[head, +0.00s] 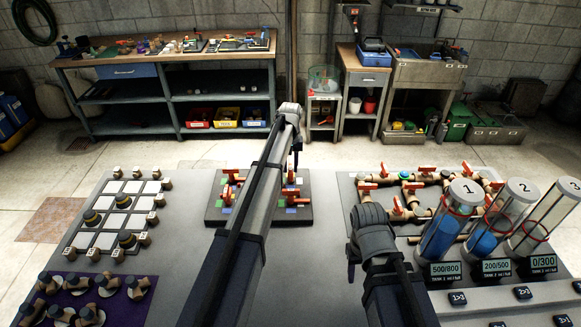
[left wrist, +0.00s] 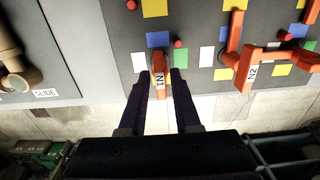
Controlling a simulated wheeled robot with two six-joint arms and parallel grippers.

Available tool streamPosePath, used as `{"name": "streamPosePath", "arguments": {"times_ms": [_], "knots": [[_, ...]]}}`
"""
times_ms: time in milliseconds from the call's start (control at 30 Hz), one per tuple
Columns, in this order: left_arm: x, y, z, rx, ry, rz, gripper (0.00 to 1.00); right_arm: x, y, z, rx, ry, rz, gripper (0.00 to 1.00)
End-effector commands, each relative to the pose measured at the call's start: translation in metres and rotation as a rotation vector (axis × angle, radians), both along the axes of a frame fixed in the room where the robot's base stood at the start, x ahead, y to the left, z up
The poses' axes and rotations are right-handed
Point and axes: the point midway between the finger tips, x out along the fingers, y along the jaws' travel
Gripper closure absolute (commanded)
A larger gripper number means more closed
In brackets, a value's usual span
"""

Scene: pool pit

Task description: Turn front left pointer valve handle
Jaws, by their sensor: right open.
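An orange-red pointer handle marked N1 (left wrist: 158,68) sits on a dark grey board (left wrist: 112,30) in the left wrist view. My left gripper (left wrist: 159,76) has one dark finger on each side of this handle, with narrow gaps showing, so it is open around it. In the head view the board (head: 215,214) lies mid-table with red handles, partly hidden behind my left arm. My left gripper's fingers are hidden there. My right arm shows at the lower right, but its fingers are out of sight.
A second orange-red handle marked N2 (left wrist: 246,68) stands to the right in the left wrist view. A pipe panel (head: 345,190) with red valves and upright tanks (head: 452,225) stands right of the board. A grid panel (head: 108,240) lies to the left.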

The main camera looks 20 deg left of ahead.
Motion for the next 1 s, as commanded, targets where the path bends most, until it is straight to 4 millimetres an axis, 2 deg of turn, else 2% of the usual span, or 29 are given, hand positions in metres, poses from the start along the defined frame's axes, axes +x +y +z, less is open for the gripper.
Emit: {"name": "streamPosePath", "arguments": {"times_ms": [33,267,767,1000], "knots": [[0.0,0.0,0.0,0.0,0.0,0.0,0.75,0.0,0.0,0.0,0.0,0.0,0.0,0.5],[0.0,0.0,-0.0001,0.0,0.0,0.0,1.0,0.0,0.0,-0.0001,0.0,0.0,0.0,0.5],[0.0,0.0001,-0.0001,0.0,0.0,-0.006,1.0,0.0,0.0,-0.0001,0.0,0.0,0.0,0.5],[0.0,0.0001,-0.0001,0.0,0.0,-0.091,1.0,0.0,0.0,-0.0001,0.0,0.0,0.0,0.5]]}}
